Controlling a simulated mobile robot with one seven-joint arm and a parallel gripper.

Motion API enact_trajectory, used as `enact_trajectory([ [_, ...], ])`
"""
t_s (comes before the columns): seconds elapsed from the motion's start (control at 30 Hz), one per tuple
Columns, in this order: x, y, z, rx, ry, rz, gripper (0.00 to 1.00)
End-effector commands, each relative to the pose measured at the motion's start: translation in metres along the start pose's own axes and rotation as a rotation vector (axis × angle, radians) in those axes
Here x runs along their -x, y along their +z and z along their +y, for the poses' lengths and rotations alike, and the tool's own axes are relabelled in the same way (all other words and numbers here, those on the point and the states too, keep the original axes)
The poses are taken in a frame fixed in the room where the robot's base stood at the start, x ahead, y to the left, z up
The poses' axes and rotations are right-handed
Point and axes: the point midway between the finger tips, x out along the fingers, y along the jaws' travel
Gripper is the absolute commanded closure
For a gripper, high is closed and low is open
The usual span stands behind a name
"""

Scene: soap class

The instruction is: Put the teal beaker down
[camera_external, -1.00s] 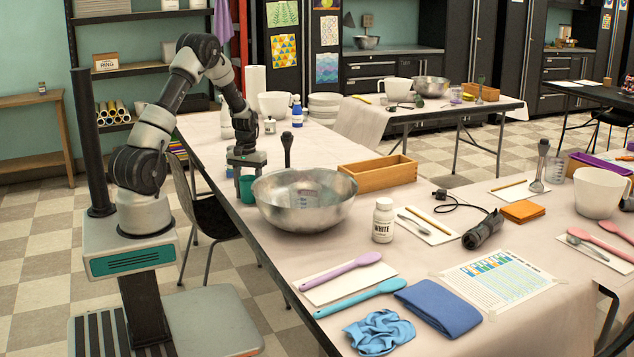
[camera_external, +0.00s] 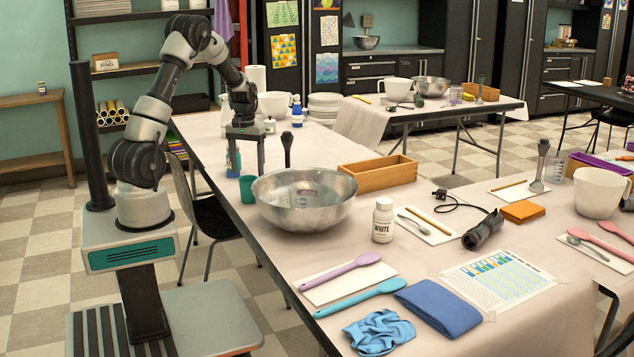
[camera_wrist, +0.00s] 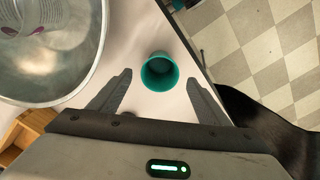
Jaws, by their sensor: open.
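The teal beaker (camera_external: 247,189) stands upright on the table near its left edge, just left of the large metal bowl (camera_external: 304,222). In the wrist view the beaker (camera_wrist: 159,72) shows from above, its round mouth open, close to the table edge and apart from the bowl (camera_wrist: 48,88). My gripper (camera_external: 247,168) is open above the beaker. In the wrist view its two fingers (camera_wrist: 158,92) are spread on either side, clear of the beaker, with nothing between them.
A dark-handled tool stands in or behind the bowl. A wooden box (camera_external: 378,174) lies right of the bowl. A blue-and-white bottle (camera_external: 297,112) and a white bowl stand farther back. A dark chair (camera_external: 207,212) is below the table's left edge.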

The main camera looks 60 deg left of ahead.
Motion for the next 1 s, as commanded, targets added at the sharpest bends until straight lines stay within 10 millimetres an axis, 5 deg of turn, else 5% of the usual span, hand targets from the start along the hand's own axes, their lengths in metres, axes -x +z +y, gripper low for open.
enact_trajectory([
  [0.2, 0.026, 0.000, 0.000, 0.000, 0.000, 0.000, 0.30],
  [0.47, 0.029, 0.000, 0.000, 0.000, 0.000, 0.000, 0.30],
  [0.63, 0.055, 0.012, 0.022, -0.049, 0.015, 0.033, 0.30],
  [0.77, 0.110, 0.051, 0.066, -0.166, 0.048, 0.106, 0.30],
  [1.0, 0.195, 0.174, 0.126, -0.452, 0.121, 0.268, 0.30],
])
